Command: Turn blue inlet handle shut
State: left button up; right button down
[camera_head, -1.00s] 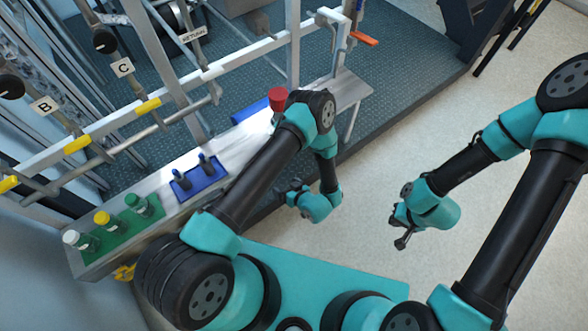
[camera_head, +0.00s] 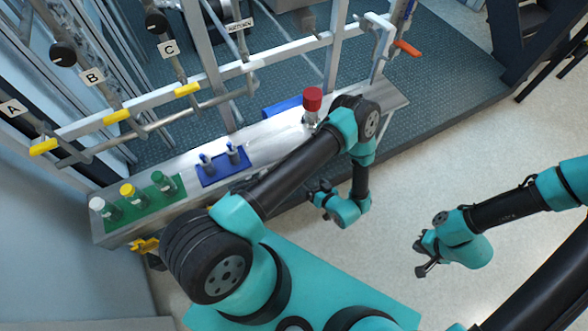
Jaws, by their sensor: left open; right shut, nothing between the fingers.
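No handle that I can clearly make out as the blue inlet handle is in view. A small blue part (camera_head: 408,9) sits on the pipe at the top right, cut by the picture's edge; I cannot tell if it is the handle. An orange handle (camera_head: 408,47) sticks out just below it. My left gripper (camera_head: 317,191) is open and empty, hanging over the floor in front of the bench, well below these parts. My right gripper (camera_head: 424,262) is shut and empty over the floor further right.
A metal bench (camera_head: 272,134) carries a red-capped bottle (camera_head: 313,101), a blue rack (camera_head: 224,171) and a green rack (camera_head: 140,214) with capped bottles. Above run pipes with yellow handles (camera_head: 117,116) and black knobs (camera_head: 157,23) labelled A, B and C. Floor (camera_head: 440,165) at right is clear.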

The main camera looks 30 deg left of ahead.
pick_arm(q)
jog(key=x, duration=1.4)
jog(key=c, duration=0.9)
